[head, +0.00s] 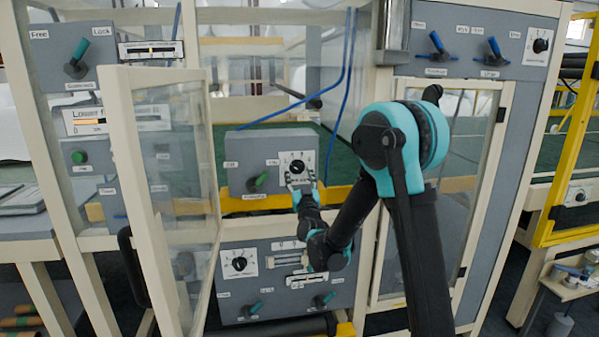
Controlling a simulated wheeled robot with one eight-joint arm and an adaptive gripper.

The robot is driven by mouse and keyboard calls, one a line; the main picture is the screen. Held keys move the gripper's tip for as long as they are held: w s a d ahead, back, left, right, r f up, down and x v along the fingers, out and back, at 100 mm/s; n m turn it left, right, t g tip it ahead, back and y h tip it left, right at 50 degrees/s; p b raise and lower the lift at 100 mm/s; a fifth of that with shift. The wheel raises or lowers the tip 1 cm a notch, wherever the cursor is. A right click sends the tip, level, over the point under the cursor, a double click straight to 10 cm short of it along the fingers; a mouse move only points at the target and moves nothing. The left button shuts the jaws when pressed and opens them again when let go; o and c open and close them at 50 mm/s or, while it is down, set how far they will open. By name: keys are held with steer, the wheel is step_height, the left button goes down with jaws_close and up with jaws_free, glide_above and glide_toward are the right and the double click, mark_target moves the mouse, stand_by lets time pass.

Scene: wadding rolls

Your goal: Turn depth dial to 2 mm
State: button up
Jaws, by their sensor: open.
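A black dial (297,167) on a white scale plate sits on the right part of a grey control box (240,150) in the middle of the machine. Its markings are too small to read, so I cannot tell its setting or confirm it is the depth dial. My gripper (299,176) is open, with its fingertips just below and in front of this dial. I cannot tell whether they touch it. My forearm comes in from the right. Other black dials show on the lower panel (240,263) and the upper right panel (540,45).
A green-handled lever (259,181) is left of my gripper on the same box. An open glazed door (150,170) stands at the left, and a glazed panel (455,180) is behind my arm. Blue hoses (345,75) hang above. The lower panel (283,305) holds sliders and green levers.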

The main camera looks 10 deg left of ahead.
steer(key=shift+w+r, duration=0.1)
steer(key=c, duration=1.1)
steer(key=shift+c, duration=0.2)
steer(key=shift+m, duration=0.3)
steer(key=m+h, duration=0.1)
steer(key=m, duration=0.1)
steer(key=m+h, duration=0.1)
steer(key=m, duration=0.1)
steer(key=shift+a+m+h, duration=0.2)
steer(key=shift+m+h, duration=0.1)
steer(key=shift+h, duration=0.1)
steer(key=shift+a+r+m+h, duration=0.1)
steer(key=shift+m+h, duration=0.55)
steer(key=shift+m, duration=0.75)
steer(key=shift+m+h, duration=0.65)
steer(key=shift+m, duration=1.05)
